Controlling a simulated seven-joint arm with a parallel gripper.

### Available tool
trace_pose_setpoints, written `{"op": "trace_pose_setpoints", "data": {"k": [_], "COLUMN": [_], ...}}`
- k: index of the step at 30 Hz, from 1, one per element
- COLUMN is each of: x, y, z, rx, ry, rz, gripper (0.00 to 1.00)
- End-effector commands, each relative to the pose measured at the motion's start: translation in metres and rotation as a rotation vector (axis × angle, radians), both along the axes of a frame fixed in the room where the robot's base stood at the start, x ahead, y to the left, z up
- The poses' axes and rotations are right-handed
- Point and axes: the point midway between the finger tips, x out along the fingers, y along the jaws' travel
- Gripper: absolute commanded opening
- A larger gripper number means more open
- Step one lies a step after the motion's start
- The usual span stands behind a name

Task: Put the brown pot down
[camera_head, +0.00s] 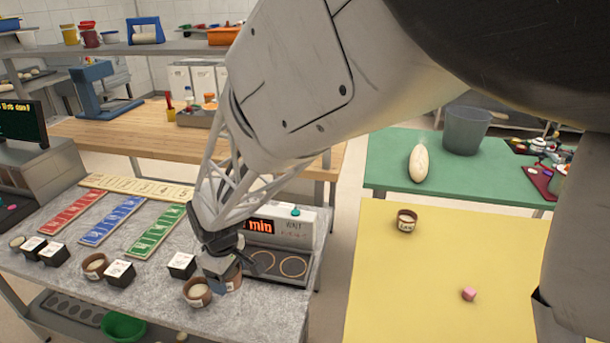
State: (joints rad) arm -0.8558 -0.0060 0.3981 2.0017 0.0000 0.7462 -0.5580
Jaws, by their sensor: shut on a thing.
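My gripper (224,272) is at the front of the grey speckled counter (160,310), shut on a brown pot (230,269). The fingers hide most of that pot, and I cannot tell whether its base touches the counter. Another brown pot (197,292) with pale contents and a white label stands upright just left of the fingers. I cannot tell if the two pots touch. More brown pots stand on the counter at the left (95,265) and on the yellow table (407,220).
Black pots with white tops (182,265) stand nearby. A display unit with round plates (280,263) is close on the right. Red, blue and green strips (158,231) lie behind. The counter's front has free room. A pink object (468,294) lies on the yellow table (400,290).

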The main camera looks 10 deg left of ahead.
Motion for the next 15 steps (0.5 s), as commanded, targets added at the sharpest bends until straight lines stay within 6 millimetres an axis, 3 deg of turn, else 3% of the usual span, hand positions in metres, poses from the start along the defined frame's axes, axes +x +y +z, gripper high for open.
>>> {"op": "trace_pose_setpoints", "data": {"k": [8, 15], "x": [0.001, 0.015], "y": [-0.001, -0.013], "z": [-0.002, -0.004], "rx": [-0.003, -0.003], "ry": [0.002, 0.002], "rz": [-0.003, -0.035], "gripper": [0.44, 0.44]}}
